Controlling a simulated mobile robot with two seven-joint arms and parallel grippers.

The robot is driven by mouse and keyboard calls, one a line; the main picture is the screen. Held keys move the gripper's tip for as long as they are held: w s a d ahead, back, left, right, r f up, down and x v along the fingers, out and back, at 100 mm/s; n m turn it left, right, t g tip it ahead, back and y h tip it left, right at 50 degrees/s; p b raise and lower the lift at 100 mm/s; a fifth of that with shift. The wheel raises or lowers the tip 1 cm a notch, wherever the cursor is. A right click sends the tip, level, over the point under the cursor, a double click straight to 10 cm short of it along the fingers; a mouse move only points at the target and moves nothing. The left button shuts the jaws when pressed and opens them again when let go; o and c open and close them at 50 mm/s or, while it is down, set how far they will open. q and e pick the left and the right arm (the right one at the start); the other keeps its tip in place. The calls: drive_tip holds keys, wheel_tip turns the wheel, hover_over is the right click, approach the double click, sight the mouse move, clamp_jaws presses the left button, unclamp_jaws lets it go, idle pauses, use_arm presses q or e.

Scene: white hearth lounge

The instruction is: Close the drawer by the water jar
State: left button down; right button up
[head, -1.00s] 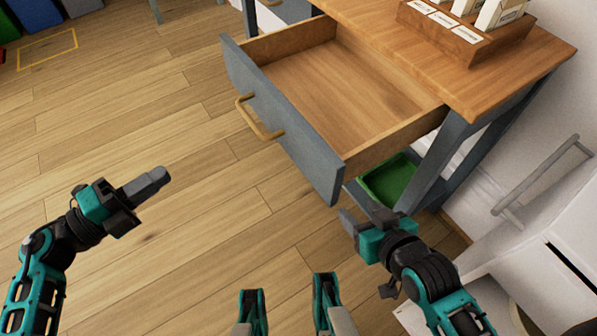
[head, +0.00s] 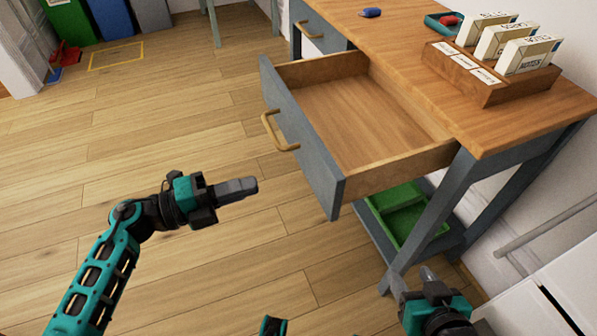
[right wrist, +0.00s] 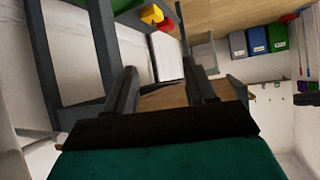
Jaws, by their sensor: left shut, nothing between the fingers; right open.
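The drawer (head: 304,148) has a grey-blue front and a brass-coloured handle (head: 279,131). It stands pulled well out of the wooden-topped desk (head: 480,120), and its inside is empty. My left gripper (head: 254,186) is shut and empty, to the left of the drawer front and below the handle, apart from both. My right gripper (head: 428,274) is low at the right, near the desk's front leg and touching nothing that I can see. In the right wrist view its fingers (right wrist: 165,88) are apart with nothing held. I see no water jar.
A second drawer with a handle (head: 309,30) is further back in the desk. A wooden box with several note boxes (head: 490,85) stands on top. A green tray (head: 400,205) is on the lower shelf. A white cabinet (head: 560,290) is at the right.

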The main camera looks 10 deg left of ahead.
sight(312, 167)
use_arm(q)
drive_tip(key=b+x, duration=0.1)
drive_tip(key=x, duration=0.9)
drive_tip(key=shift+w+d, duration=0.1)
use_arm(e)
drive_tip(key=shift+a+f, duration=0.2)
drive_tip(key=shift+f, duration=0.15)
drive_tip(key=shift+w+r, duration=0.1)
use_arm(q)
drive_tip(key=shift+w+d, duration=0.1)
drive_tip(key=shift+d, duration=0.05)
